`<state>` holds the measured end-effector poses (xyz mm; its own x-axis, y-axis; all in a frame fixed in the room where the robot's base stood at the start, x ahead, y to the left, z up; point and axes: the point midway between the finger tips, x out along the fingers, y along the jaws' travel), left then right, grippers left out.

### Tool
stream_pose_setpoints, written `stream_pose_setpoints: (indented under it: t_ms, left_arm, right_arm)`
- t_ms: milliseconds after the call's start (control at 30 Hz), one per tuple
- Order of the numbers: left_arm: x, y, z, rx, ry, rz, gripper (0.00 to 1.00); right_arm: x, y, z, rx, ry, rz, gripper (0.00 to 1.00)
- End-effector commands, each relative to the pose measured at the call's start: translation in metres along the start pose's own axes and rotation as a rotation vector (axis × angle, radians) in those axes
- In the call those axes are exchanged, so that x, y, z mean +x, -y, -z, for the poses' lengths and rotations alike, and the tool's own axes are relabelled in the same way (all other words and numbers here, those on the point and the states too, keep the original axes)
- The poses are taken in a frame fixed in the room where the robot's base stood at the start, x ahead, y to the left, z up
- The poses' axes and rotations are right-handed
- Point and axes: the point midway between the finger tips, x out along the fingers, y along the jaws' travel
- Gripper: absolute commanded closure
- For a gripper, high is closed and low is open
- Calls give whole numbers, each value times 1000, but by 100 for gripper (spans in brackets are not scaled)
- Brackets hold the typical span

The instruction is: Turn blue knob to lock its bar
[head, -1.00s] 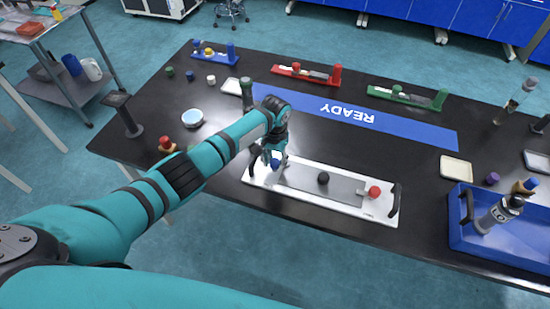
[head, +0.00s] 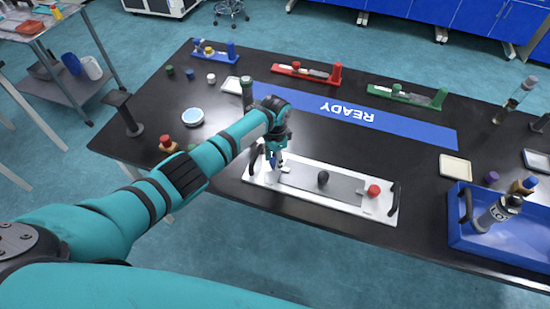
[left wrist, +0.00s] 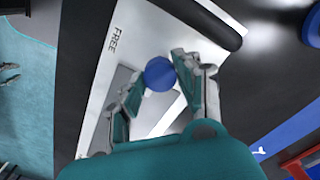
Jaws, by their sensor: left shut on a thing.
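The blue knob (left wrist: 159,74) is between the fingertips of my left gripper in the left wrist view. My left gripper (head: 274,163) is shut on it, at the left end of a white plate (head: 310,196). The word FREE is printed on the plate near the knob in the left wrist view. The bar under the knob is partly hidden by my fingers.
Dark handles stand at both plate ends, the right one (head: 394,198) in clear view. A blue tray (head: 500,248) with a bottle stands to the right. Blue, red (head: 305,75) and green (head: 405,97) racks stand behind the blue READY strip (head: 400,129).

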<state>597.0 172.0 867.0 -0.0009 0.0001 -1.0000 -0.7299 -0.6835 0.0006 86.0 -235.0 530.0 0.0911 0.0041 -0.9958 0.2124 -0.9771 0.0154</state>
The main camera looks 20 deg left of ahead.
Motion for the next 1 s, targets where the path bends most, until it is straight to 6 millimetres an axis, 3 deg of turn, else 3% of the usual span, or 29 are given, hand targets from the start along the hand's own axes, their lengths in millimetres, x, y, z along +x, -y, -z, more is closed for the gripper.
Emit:
stream_pose_setpoints:
  t_ms: [500,533,667,1000]
  left_arm:
    - [-1,1,1,18,-2,2,99]
    - [-1,1,1,18,-2,3,63]
    - [-1,1,0,17,-1,2,46]
    - [-3,1,0,16,-1,1,43]
  right_arm:
    - [0,0,0,0,0,0,60]
    - [0,0,0,0,0,0,60]
    - [0,0,0,0,0,0,60]
    - [0,-4,0,-3,0,-4,60]
